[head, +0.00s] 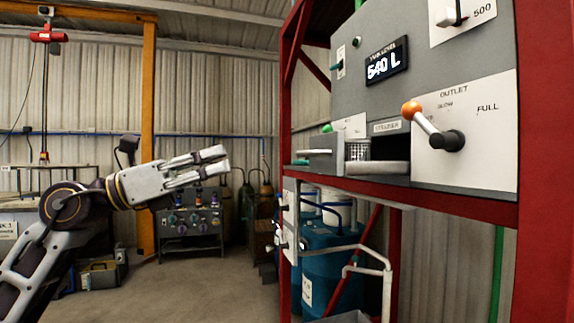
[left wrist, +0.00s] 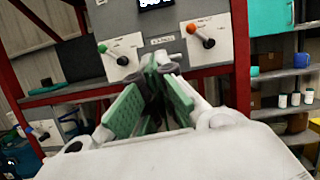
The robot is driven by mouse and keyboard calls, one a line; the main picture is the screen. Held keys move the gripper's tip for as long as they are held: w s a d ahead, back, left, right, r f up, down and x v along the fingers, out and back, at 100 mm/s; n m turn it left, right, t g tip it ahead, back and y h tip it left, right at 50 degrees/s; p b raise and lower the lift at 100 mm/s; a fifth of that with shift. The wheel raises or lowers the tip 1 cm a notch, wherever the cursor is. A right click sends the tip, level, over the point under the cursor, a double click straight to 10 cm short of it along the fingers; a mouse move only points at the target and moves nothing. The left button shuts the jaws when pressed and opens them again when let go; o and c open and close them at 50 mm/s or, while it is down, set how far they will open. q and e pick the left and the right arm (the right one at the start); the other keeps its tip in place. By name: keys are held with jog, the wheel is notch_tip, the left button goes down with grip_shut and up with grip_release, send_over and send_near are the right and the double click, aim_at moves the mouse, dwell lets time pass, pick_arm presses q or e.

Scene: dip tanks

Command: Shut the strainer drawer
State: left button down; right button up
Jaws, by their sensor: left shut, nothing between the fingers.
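The strainer drawer (head: 323,160) stands out from the grey machine panel (head: 350,95), below the "STRAINER" label (head: 387,127). A mesh basket (head: 357,151) shows beside a dark opening (head: 390,148) in the panel. My left gripper (head: 224,160) is shut and empty, to the left of the drawer and apart from it in the head view, its fingers pointing right. In the left wrist view its green-padded fingers (left wrist: 164,66) point at the panel just under the label and hide the drawer. My right gripper is not in view.
An orange-knobbed outlet lever (head: 435,128) sits right of the opening; a green-knobbed lever (left wrist: 113,54) shows left of the label. A red frame (head: 440,198) carries the machine, with blue drums (head: 328,250) below. A control stand (head: 190,220) is behind my arm. The floor between is clear.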

pick_arm(q)
jog(key=w+d+p, duration=0.2)
jog(key=d, duration=0.5)
jog(key=w+d+m+y+p, duration=0.1)
jog(key=w+d+p, duration=0.2)
jog(key=d, duration=0.3)
jog(key=shift+d+f, duration=0.25)
jog(key=shift+d, duration=0.1)
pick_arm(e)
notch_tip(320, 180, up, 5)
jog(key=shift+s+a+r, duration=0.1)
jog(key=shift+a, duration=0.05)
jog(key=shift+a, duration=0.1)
